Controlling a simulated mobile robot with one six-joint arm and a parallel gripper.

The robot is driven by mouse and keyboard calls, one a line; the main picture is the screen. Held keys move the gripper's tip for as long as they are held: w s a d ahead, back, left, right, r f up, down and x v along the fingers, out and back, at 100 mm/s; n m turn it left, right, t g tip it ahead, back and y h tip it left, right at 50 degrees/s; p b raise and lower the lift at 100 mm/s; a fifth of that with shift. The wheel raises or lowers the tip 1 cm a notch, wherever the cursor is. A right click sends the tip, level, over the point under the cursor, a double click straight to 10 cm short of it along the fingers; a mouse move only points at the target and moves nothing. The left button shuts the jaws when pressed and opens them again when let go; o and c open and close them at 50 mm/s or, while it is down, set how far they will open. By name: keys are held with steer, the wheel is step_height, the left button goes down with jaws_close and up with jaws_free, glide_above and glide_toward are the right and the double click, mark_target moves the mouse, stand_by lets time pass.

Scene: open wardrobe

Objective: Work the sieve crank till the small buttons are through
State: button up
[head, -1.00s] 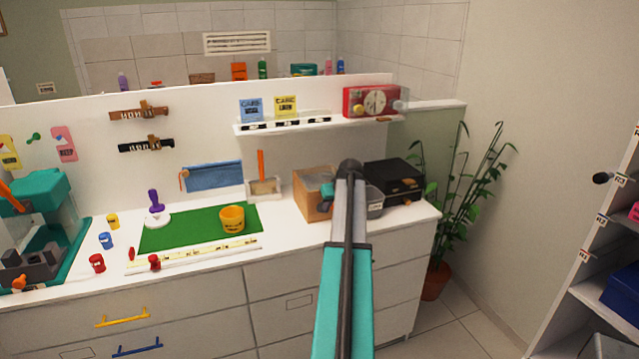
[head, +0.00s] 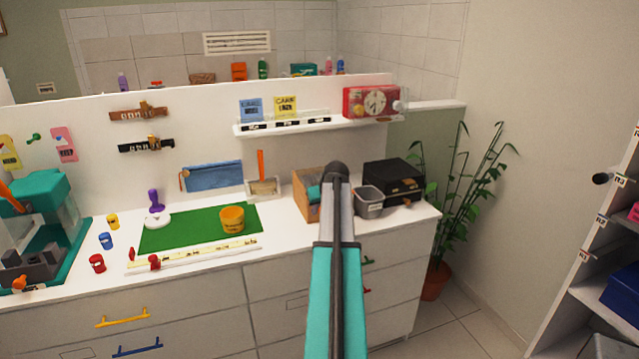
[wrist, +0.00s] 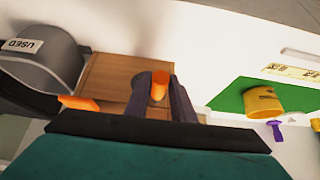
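The sieve seems to be the wooden box (head: 304,203) on the counter, partly hidden behind my arm in the head view. Its brown wood (wrist: 120,80) fills the middle of the wrist view. An orange knob (wrist: 159,84), seemingly the crank's handle, stands between the two dark fingers of my gripper (wrist: 161,88). The fingers press close on both sides of it, so my gripper looks shut on it. A second orange piece (wrist: 78,103) shows to the left, partly hidden by my gripper. In the head view my arm hides the fingertips. I cannot see the small buttons.
A grey bin (head: 369,204) stands right of the box; its USED label (wrist: 20,45) shows in the wrist view. A black case (head: 393,180) is behind it. A yellow cup (head: 232,219) stands on a green mat (head: 185,236) to the left. A shelf (head: 300,126) hangs above.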

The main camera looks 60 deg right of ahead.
stand_by(0.5)
steer(key=shift+s+d, duration=0.85)
steer(key=shift+d, duration=0.3)
steer(key=o, duration=0.4)
steer(key=shift+o, duration=0.2)
steer(key=shift+r, duration=0.1)
steer(key=p+v, duration=0.2)
steer(key=v, duration=0.5)
steer(key=shift+p, duration=0.4)
